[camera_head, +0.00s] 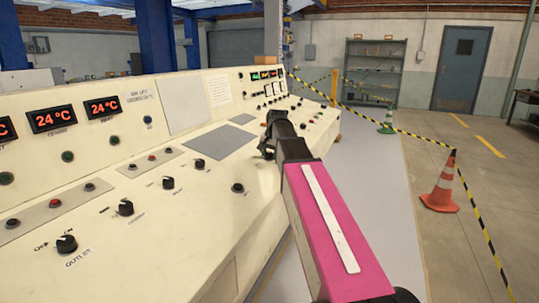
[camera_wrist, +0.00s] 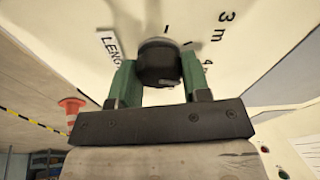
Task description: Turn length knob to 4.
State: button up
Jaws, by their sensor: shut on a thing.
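The length knob (camera_wrist: 158,58) is a round black knob on the cream panel, in the middle of the wrist view. My gripper (camera_wrist: 160,76) has its two green fingers on either side of the knob and is shut on it. A partly covered label reading "LENG" (camera_wrist: 109,45) is left of the knob. The marking "3 m" (camera_wrist: 223,27) is at upper right, and a partly hidden "4" (camera_wrist: 206,68) is beside the right finger. The knob's pointer cannot be made out. In the head view my gripper (camera_head: 267,148) is at the console's right part and hides the knob.
The cream console (camera_head: 150,235) carries other black knobs, including the outlet knob (camera_head: 66,244), plus buttons and red temperature displays (camera_head: 52,119). An orange cone (camera_head: 440,185) with striped tape stands on the right. Open floor lies right of my arm.

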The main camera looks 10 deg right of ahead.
jog(key=shift+m, duration=0.6)
jog(key=o, duration=0.9)
jog(key=v, duration=1.1)
jog(key=shift+a, duration=0.1)
jog(key=shift+f, duration=0.1)
